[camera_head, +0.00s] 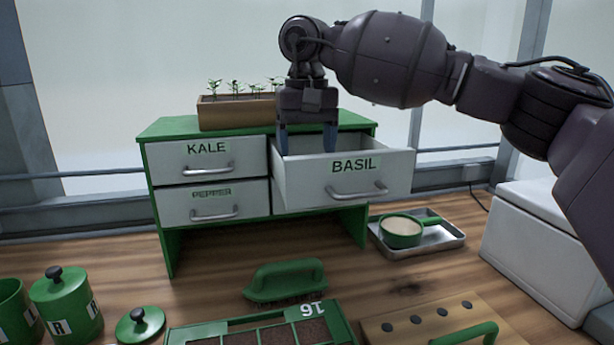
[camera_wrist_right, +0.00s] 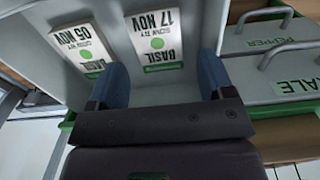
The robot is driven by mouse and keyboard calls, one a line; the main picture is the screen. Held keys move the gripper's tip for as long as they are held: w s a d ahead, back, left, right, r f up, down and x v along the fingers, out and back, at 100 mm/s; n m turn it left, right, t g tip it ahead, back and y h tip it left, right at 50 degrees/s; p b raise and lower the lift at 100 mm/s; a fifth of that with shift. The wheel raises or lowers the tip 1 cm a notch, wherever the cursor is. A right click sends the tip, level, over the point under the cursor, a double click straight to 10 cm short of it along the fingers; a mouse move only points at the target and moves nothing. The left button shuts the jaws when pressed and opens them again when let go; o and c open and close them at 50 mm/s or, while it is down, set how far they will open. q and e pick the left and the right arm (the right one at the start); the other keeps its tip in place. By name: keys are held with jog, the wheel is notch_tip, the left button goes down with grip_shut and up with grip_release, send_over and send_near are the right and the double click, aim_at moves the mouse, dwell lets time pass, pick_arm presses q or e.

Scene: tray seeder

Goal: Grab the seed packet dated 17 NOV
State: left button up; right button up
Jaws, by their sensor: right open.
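The seed packet dated 17 NOV (camera_wrist_right: 154,42) is white with a green band and dot, and reads BASIL. It lies in the open BASIL drawer (camera_head: 345,178). A second packet, dated 05 NOV (camera_wrist_right: 84,46), lies beside it, to the left in the right wrist view. My right gripper (camera_head: 306,146) is open and points down into the drawer. In the right wrist view its two fingers (camera_wrist_right: 160,80) stand on either side of the 17 NOV packet's near end, with nothing held. Both packets are hidden in the head view.
The KALE drawer (camera_head: 208,161) and PEPPER drawer (camera_head: 211,203) are shut. A seedling planter (camera_head: 235,114) stands on the cabinet. On the table are a metal tray (camera_head: 447,240) with a green pan, a green brush (camera_head: 285,280), a seed tray (camera_head: 190,335) and green canisters (camera_head: 66,307).

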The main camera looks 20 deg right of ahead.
jog(key=f, duration=0.4)
jog(key=shift+s+d+f+b, duration=0.15)
jog(key=shift+s+f+b, duration=0.1)
jog(key=shift+f+b, duration=0.1)
jog(key=c, duration=0.7)
